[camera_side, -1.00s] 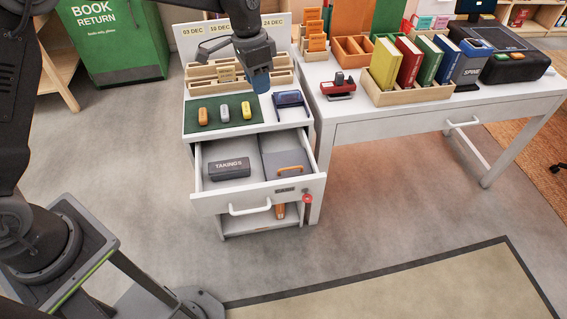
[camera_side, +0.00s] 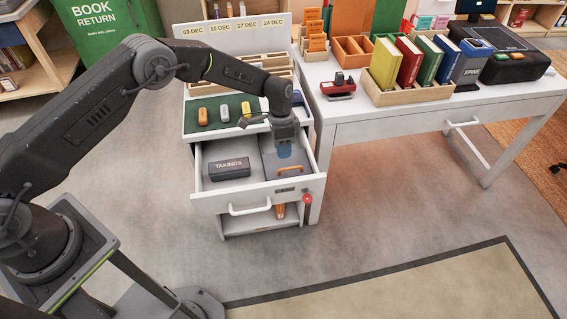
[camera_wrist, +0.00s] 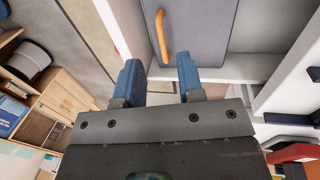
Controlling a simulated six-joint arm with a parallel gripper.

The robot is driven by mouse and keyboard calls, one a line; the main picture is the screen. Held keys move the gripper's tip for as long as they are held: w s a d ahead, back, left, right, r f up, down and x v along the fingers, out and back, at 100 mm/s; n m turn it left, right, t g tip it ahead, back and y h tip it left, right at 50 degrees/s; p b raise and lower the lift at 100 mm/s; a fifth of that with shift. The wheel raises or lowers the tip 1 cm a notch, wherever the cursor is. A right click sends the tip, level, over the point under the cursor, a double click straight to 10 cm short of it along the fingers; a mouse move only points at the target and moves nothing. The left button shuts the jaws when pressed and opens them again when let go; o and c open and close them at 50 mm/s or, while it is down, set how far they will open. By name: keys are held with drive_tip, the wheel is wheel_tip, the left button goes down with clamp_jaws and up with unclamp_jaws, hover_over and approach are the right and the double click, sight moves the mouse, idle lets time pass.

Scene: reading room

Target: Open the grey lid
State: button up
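The grey lid (camera_side: 268,165) lies flat in the right part of the open drawer, with an orange bar handle (camera_side: 293,170) near its front. In the side view my gripper (camera_side: 284,151) is above the lid and hides part of it. In the wrist view the grey lid (camera_wrist: 205,30) and its orange handle (camera_wrist: 161,38) show beyond my blue fingertips (camera_wrist: 160,68). The fingers are apart with nothing between them, and the handle is clear of them.
A dark TAKINGS box (camera_side: 229,168) lies in the drawer's left part. The white drawer front (camera_side: 230,201) has a handle and a key with a red tag (camera_side: 307,198). The desk (camera_side: 400,122) stands to the right; markers lie on the green mat (camera_side: 236,103).

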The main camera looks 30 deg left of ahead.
sight(283, 164)
drive_tip(key=f, duration=0.4)
drive_tip(key=s+d+f, duration=0.1)
drive_tip(key=f, duration=0.1)
clamp_jaws()
idle(0.5)
